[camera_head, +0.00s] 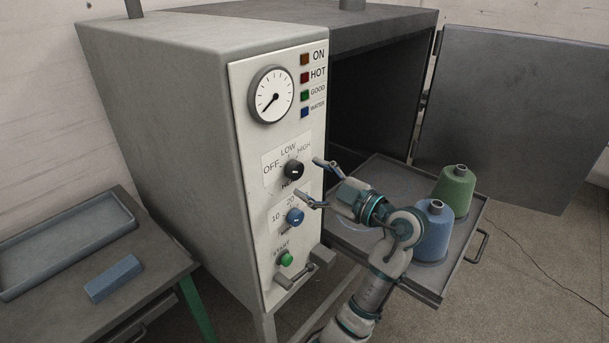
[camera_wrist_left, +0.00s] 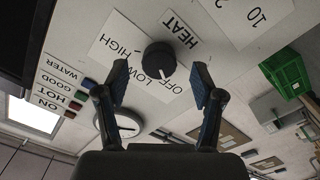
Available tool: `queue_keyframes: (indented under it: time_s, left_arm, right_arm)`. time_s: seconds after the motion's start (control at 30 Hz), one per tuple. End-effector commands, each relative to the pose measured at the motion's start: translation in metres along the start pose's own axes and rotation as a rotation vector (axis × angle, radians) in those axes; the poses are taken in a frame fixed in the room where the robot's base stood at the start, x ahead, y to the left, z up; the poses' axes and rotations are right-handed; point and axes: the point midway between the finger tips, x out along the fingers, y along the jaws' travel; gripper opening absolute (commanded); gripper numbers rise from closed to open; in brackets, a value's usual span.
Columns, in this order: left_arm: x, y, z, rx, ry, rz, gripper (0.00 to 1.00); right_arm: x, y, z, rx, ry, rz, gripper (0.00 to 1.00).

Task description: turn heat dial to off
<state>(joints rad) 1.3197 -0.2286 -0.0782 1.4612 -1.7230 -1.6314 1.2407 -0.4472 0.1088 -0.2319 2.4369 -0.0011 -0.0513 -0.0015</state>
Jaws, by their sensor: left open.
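The black heat dial (camera_head: 292,169) sits on the white front panel, with OFF, LOW and HIGH printed around it. In the left wrist view the dial (camera_wrist_left: 158,57) is just beyond the fingertips, centred between them. A pale mark shows at its edge on the side of the OFF and LOW lettering; I cannot tell its exact setting. My left gripper (camera_head: 308,178) is open in front of the panel, fingers spread towards the dial and apart from it. Its two fingers (camera_wrist_left: 160,82) also show open and empty in the left wrist view. My right gripper is not in view.
A blue dial (camera_head: 294,216), green START button (camera_head: 286,259) and handle (camera_head: 298,276) sit below. A gauge (camera_head: 271,95) is above. Blue (camera_head: 434,232) and green (camera_head: 454,188) cones stand on a tray (camera_head: 428,292) at the right. A blue block (camera_head: 113,279) lies on the left table.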

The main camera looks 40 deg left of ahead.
Motion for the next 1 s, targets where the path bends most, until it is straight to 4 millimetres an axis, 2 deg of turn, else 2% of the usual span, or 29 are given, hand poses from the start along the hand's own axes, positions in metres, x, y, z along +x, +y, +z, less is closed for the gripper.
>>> queue_keyframes:
  time_s: [0.03, 0.2, 0.4, 0.53, 1.0]
  left_arm:
    - [-0.013, 0.001, 0.001, 0.002, -0.003, 0.003, 0.68]
    - [-0.051, 0.001, 0.002, 0.002, -0.003, 0.003, 0.68]
    - [-0.081, 0.0, 0.003, 0.003, -0.002, 0.002, 0.68]
    - [-0.088, 0.0, 0.003, 0.003, -0.001, 0.001, 0.68]
    - [-0.089, 0.0, 0.003, 0.002, -0.001, 0.001, 0.68]
  right_arm:
    - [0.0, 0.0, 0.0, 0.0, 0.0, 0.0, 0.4]
    - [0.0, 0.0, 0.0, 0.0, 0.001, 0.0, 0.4]
    - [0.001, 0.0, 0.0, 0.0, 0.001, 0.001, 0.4]
    - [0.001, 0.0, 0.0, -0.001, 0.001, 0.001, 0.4]
    - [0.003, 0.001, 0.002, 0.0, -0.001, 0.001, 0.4]
